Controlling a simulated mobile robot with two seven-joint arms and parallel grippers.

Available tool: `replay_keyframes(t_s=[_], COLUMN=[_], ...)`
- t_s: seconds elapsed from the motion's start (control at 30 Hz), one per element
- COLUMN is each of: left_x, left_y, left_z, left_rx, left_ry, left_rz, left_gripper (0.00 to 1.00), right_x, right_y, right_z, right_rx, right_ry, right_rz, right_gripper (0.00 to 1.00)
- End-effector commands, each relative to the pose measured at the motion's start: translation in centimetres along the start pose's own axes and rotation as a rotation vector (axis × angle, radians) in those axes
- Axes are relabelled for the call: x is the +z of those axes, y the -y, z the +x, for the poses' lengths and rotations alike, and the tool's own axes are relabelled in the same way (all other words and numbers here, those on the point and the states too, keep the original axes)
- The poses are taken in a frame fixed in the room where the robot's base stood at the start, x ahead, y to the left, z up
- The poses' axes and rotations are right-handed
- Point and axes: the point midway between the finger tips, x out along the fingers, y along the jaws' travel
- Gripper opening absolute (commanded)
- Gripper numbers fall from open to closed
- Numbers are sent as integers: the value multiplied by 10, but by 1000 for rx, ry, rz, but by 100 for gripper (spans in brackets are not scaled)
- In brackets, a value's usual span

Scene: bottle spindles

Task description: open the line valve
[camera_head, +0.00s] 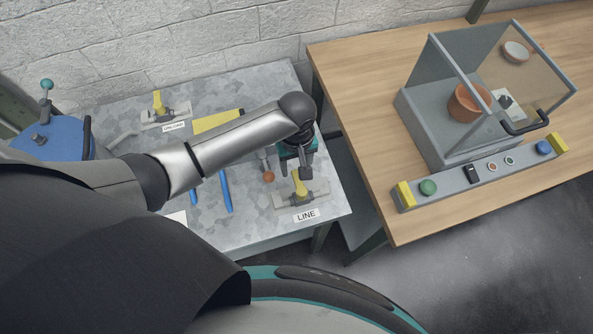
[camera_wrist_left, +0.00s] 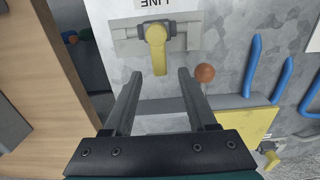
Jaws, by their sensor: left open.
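The line valve (camera_head: 300,190) has a yellow lever handle on a grey body, with a "LINE" label (camera_head: 306,215) in front of it on the metal table. In the left wrist view the yellow handle (camera_wrist_left: 157,48) points down toward my gripper, beyond its fingertips. My left gripper (camera_wrist_left: 157,73) is open, with two grey fingers apart and nothing between them. In the head view my left gripper (camera_head: 306,174) hangs just behind the yellow handle, partly hidden by its own wrist. I cannot tell whether it touches the handle. My right gripper is not in view.
An orange-brown ball knob (camera_wrist_left: 205,73) stands close beside the right finger in the wrist view. A second yellow-handled valve (camera_head: 160,105) is at the back left. Blue handles (camera_head: 225,190) lie left of the line valve. A wooden table (camera_head: 360,110) carries a clear-sided box.

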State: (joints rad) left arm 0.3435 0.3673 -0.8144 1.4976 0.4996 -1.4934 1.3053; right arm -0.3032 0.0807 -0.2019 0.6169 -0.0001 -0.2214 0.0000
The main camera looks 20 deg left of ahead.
Motion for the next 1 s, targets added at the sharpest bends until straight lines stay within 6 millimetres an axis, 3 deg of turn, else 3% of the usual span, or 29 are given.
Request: replay_keyframes(t_s=[0.2, 0.63, 1.0], left_x=[-1, 0, 0], left_y=[0, 0, 0], left_z=[29, 37, 37], left_rx=[0, 2, 1], left_ry=[-1, -2, -1], left_rz=[0, 1, 1], left_gripper=[57, 57, 17], right_x=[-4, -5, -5], right_y=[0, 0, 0], right_z=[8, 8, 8], right_rx=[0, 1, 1], right_ry=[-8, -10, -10], right_rz=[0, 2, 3], right_gripper=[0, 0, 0])
